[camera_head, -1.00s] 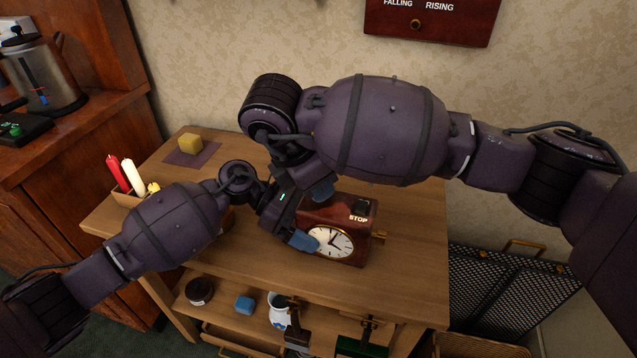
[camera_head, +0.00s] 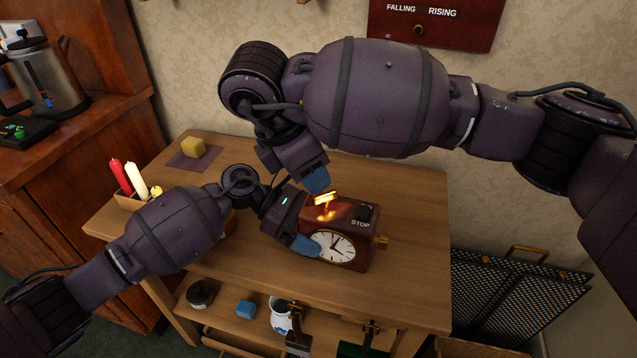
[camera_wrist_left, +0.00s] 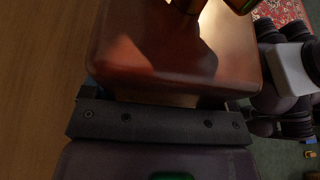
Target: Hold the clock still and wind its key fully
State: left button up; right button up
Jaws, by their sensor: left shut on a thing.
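The clock (camera_head: 361,246) is a red-brown wooden box with a white dial and a STOP button on top, standing on the wooden table. My left gripper (camera_head: 306,246) is shut on its left end; the clock's wooden body (camera_wrist_left: 180,55) also fills much of the left wrist view. A bright gold key (camera_head: 325,199) stands up from the clock's top. My right gripper (camera_head: 316,181) is just above and left of the key, apart from it. Only one blue fingertip shows clearly, so its opening is hidden.
A gold knob (camera_head: 382,242) sticks out of the clock's right side. Candles (camera_head: 130,178) in a box and a yellow block (camera_head: 193,147) on a dark mat are at the left. The table right of the clock is clear.

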jog(key=v, duration=0.7)
